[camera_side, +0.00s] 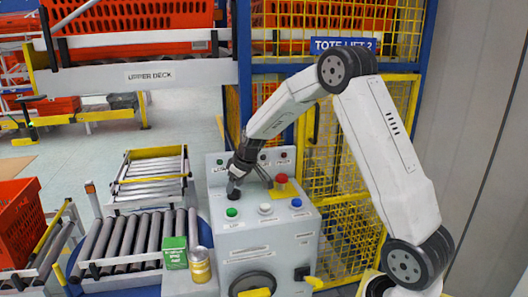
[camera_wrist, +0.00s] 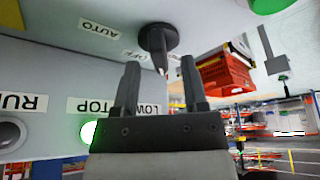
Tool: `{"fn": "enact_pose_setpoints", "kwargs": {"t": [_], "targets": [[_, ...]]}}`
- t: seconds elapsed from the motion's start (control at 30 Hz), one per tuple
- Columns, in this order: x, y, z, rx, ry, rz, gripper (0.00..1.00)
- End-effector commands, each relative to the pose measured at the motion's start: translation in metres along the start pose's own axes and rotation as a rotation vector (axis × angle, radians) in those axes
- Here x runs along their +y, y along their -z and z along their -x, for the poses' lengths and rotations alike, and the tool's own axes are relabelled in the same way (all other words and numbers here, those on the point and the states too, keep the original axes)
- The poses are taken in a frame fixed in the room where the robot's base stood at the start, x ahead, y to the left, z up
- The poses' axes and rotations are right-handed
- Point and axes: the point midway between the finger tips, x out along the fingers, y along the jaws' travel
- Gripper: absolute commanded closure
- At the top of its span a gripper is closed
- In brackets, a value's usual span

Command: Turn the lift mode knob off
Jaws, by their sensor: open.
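The black lift mode knob (camera_wrist: 158,40) sticks out of the grey panel at the top middle of the wrist view. Its narrow pointed part faces down in the picture. An AUTO label is to its left and an OFF label, partly hard to read, is beside it. My gripper (camera_wrist: 160,62) is open, its two dark fingers on either side of the knob's lower part in the picture, with gaps visible. In the side view, my gripper (camera_side: 236,175) points down at the left of the grey control console (camera_side: 265,240), and the knob there is largely hidden.
On the console are a green button (camera_side: 231,212), a white button (camera_side: 265,209), a blue button (camera_side: 296,202) and a red button (camera_side: 281,178) on a yellow base. A green box (camera_side: 175,252) and a can (camera_side: 200,265) stand at left. Yellow mesh fencing (camera_side: 335,215) is behind.

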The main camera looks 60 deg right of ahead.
Motion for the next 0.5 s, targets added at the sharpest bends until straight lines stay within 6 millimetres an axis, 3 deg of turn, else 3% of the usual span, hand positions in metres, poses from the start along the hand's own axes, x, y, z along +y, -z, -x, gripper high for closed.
{"fn": "enact_pose_setpoints", "kwargs": {"t": [0.2, 0.5], "targets": [[-0.0001, 0.0, -0.0113, 0.0, 0.0, -0.001, 0.44], [0.0, -0.0001, -0.0125, 0.0, 0.0, -0.001, 0.44]]}}
